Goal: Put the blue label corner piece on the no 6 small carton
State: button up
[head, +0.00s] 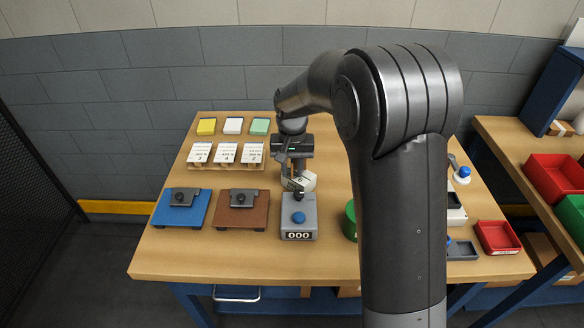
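My gripper (295,175) points down over the middle of the table, just behind a grey counter box. It appears shut on a small whitish block (308,181), which is tilted and carries a dark mark too small to read surely. The arm and fingers hide part of the block. Three white cards with printed numbers, a left one (200,152), a middle one (226,152) and a right one (252,152), lean in a wooden holder (233,166) to the left. I cannot pick out a blue label corner piece or a carton marked 6.
The grey counter box (299,228) has a blue button and reads 000. A blue board (167,216) and a brown board (227,219) with dark clamps lie left. Yellow (206,127), white (233,126) and green (260,126) pads lie behind. A red tray (497,237) is right. My arm hides the table's centre right.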

aim_at(292, 160)
notch_tip(292, 160, up, 11)
jog(key=shift+s+d+r, duration=0.1)
jog(key=shift+r, duration=0.7)
jog(key=s+d+r+t, duration=0.25)
jog(key=s+d, duration=0.35)
jog(key=s, duration=0.4)
jog(key=s+d+r+t, duration=0.2)
jog(key=s+d+r, duration=0.2)
jog(key=s+d, duration=0.5)
jog(key=s+f+t, duration=0.1)
jog(key=s+f, duration=0.2)
jog(key=s, duration=0.7)
jog(key=shift+d, duration=0.35)
jog(key=shift+f, duration=0.1)
